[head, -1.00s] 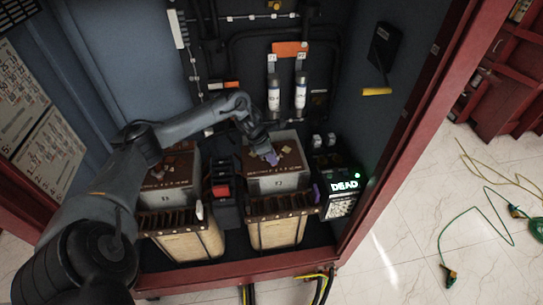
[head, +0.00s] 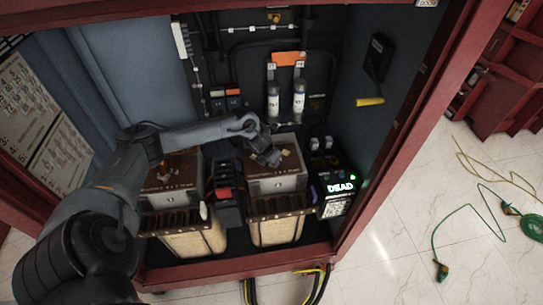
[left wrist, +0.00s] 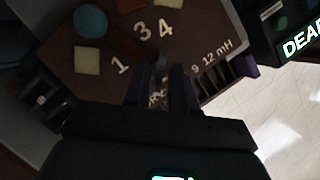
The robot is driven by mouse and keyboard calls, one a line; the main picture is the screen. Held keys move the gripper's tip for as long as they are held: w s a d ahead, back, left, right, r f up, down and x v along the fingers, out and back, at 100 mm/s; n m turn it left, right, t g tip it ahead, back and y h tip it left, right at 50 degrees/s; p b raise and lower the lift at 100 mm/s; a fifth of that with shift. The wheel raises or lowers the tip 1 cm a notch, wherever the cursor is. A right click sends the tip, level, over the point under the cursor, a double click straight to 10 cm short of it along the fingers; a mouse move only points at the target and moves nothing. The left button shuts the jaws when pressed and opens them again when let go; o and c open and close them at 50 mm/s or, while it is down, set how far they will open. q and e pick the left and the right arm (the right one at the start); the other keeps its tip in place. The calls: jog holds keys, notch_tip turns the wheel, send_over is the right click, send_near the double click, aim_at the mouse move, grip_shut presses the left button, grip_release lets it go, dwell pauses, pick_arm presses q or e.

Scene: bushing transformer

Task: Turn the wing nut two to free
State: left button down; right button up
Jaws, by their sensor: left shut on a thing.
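The right-hand transformer unit (head: 278,185) stands in the cabinet with a brown top plate. My left gripper (head: 272,160) reaches down onto this plate. In the left wrist view the plate (left wrist: 105,35) carries the printed numbers 1, 3 and 4. My left gripper's dark purple fingers (left wrist: 163,88) are shut on a small pale metal piece, wing nut two (left wrist: 160,68), which is mostly hidden between them. The number 2 is not visible. My right gripper is in neither view.
A second transformer unit (head: 170,185) stands to the left. A box with a lit DEAD display (head: 341,188) stands close on the right. Two white cylinders (head: 273,100) hang on the back wall. Pale square pads (left wrist: 87,60) and a teal round piece (left wrist: 90,20) sit on the plate.

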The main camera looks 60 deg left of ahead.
pick_arm(q)
jog(key=n+p, duration=0.1)
jog(key=n+y+p, duration=0.1)
jog(key=n, duration=0.1)
jog(key=n+p, duration=0.1)
jog(key=p, duration=0.1)
jog(key=shift+w+d+r+g, duration=0.1)
jog(key=shift+d+r+g, duration=0.15)
jog(key=shift+g, duration=0.15)
jog(key=n+y+p, duration=0.1)
jog(key=n+p, duration=0.1)
jog(key=n, duration=0.1)
jog(key=shift+f+g, duration=0.1)
jog(key=shift+g, duration=0.3)
jog(key=shift+f+n+p, duration=0.1)
jog(key=shift+n+p, duration=0.25)
jog(key=shift+n, duration=0.05)
jog(key=shift+a, duration=0.1)
jog(key=c, duration=1.2)
grip_release()
jog(key=shift+c, duration=0.2)
